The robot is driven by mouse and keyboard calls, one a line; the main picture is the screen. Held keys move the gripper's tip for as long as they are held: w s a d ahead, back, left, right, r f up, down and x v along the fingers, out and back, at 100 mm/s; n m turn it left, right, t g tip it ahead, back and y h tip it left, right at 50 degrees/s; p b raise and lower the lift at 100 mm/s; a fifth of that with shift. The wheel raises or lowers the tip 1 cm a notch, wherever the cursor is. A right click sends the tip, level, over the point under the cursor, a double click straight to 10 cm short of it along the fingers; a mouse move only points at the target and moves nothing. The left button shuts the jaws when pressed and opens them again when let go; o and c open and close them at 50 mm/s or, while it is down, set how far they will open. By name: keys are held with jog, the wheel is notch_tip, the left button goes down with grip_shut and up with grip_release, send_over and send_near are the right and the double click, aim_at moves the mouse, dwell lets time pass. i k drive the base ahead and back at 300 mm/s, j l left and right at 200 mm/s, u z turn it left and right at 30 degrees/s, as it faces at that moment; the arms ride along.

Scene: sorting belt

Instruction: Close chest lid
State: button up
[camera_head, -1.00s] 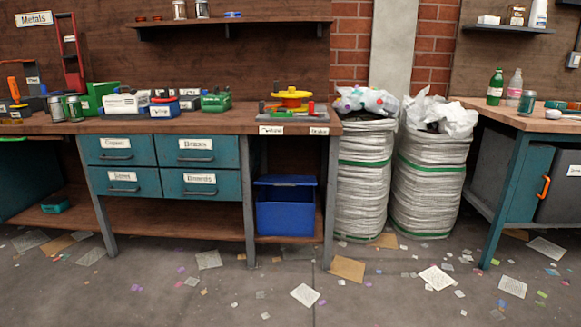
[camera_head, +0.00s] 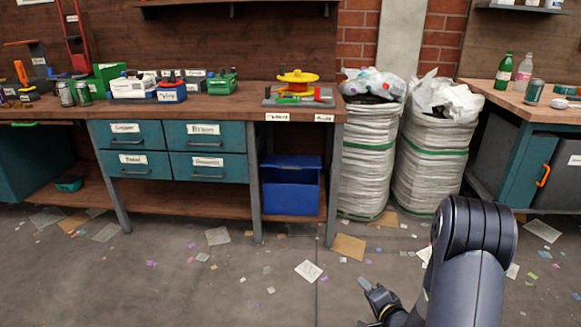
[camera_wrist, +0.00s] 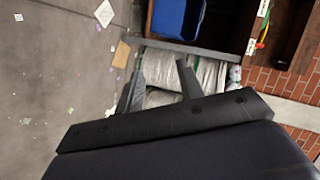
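A blue chest (camera_head: 290,192) stands on the low shelf under the right end of the workbench. Its lid (camera_head: 292,162) is raised at the back, so the chest looks open. The chest also shows at the top of the wrist view (camera_wrist: 166,20), rotated and partly cut off. My gripper (camera_head: 378,299) is low at the bottom of the head view, in front of and to the right of the chest, well apart from it. In the wrist view my gripper (camera_wrist: 160,68) has its two fingers apart with nothing between them.
The workbench (camera_head: 228,104) holds tools, boxes and a yellow spool (camera_head: 298,78). Its legs flank the chest's bay. Two white sacks (camera_head: 368,165) stand right of it. A second bench (camera_head: 515,150) is at the far right. The floor in front is open, with scattered paper.

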aim_at(282, 162)
jog(key=i+j, duration=0.3)
jog(key=i, duration=0.2)
jog(key=i+j, duration=0.25)
jog(key=i, duration=0.3)
jog(key=i+j+z, duration=0.1)
jog(key=i+j, duration=0.2)
jog(key=i, duration=0.2)
jog(key=i+j, duration=0.3)
jog(key=i, duration=0.2)
